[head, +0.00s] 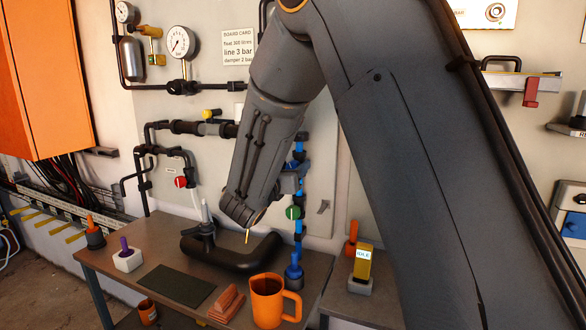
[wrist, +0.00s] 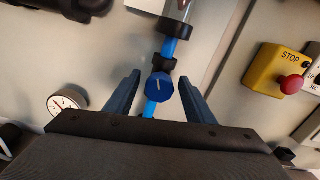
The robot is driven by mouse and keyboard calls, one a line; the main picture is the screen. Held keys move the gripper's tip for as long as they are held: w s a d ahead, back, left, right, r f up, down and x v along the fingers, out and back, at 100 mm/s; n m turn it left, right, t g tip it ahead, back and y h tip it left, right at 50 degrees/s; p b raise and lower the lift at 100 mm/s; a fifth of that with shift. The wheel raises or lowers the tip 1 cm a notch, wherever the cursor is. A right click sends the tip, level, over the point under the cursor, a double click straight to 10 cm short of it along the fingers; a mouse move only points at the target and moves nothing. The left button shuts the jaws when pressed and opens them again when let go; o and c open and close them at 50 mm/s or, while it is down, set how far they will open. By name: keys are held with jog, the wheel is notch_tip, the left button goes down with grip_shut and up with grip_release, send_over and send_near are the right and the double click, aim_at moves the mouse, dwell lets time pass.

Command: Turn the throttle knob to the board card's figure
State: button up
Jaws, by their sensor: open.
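A blue knob (wrist: 161,88) with a pale pointer line sits on a blue pipe in the wrist view. I see no label naming it the throttle. My gripper (wrist: 160,76) is open, with one finger on each side of the knob and a visible gap to both. In the head view my arm hides the knob and most of the gripper.
A yellow stop box with a red button (wrist: 276,76) is to the right in the wrist view, a small gauge (wrist: 62,104) to the left. Below my arm, the bench (head: 150,228) carries a black bent pipe (head: 235,258), an orange mug (head: 268,302) and several small items.

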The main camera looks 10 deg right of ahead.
jog(key=b+v, duration=0.2)
jog(key=v, duration=0.5)
jog(key=shift+s, duration=0.15)
jog(key=shift+a, duration=0.15)
